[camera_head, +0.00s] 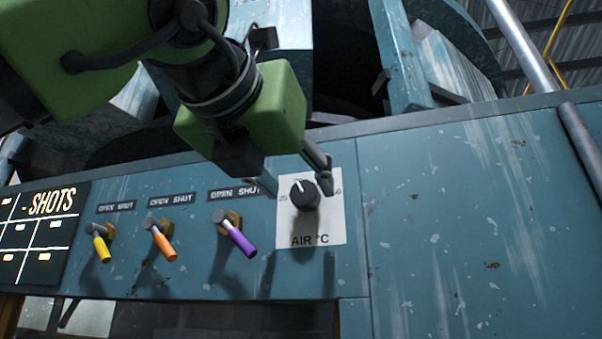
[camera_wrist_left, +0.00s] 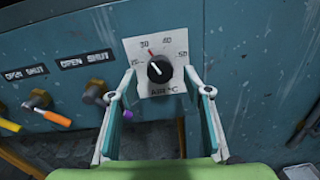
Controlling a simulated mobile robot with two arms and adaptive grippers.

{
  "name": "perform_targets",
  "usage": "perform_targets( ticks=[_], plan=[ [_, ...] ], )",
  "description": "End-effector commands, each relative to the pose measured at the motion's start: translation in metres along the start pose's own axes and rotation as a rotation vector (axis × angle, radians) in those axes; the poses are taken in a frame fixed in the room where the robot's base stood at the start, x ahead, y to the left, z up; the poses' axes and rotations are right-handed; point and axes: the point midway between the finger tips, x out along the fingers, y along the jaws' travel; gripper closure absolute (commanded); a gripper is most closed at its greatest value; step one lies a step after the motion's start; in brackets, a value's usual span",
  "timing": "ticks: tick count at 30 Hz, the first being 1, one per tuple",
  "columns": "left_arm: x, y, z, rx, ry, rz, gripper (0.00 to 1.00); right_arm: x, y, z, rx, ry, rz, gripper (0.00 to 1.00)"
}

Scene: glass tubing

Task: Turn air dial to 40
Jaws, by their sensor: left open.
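The air dial is a black round knob (camera_head: 304,194) on a white plate (camera_head: 287,230) marked "AIR °C". In the left wrist view the knob (camera_wrist_left: 159,70) sits amid the numbers 20, 30, 40 and 50. Its white pointer line is tilted up and left, roughly toward 30; the exact reading is hard to tell. My left gripper (camera_head: 300,180) is in front of the plate. In the left wrist view its open fingers (camera_wrist_left: 159,78) appear on either side of the knob, with visible gaps and nothing held. My right gripper is not in view.
Left of the dial are three levers, purple (camera_head: 239,241), orange (camera_head: 163,245) and yellow (camera_head: 101,246), under "OPEN SHUT" labels. A black "SHOTS" board (camera_head: 45,235) is at far left. The blue panel (camera_head: 440,230) right of the dial is bare; a metal pipe (camera_head: 525,45) crosses the upper right.

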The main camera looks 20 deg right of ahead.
Motion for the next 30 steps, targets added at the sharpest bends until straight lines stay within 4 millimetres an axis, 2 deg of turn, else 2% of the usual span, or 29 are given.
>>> perform_targets(
  ticks=[1,6,16,17,21,30],
  plan=[
    [0.008,0.001,0.003,-0.001,0.002,0.000,0.55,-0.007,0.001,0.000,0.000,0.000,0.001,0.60],
    [0.024,0.000,0.001,-0.001,0.002,0.000,0.55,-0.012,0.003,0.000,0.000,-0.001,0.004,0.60],
    [0.027,0.000,0.000,0.000,0.000,0.000,0.55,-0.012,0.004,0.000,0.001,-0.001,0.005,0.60],
    [0.027,0.000,0.000,0.000,0.000,0.000,0.57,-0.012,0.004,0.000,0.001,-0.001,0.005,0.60],
    [0.027,0.000,0.000,0.000,0.000,0.000,0.93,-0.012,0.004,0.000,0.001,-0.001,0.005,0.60],
    [0.027,0.000,0.000,0.014,0.000,0.000,0.93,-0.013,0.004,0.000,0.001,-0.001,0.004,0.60]
  ],
)
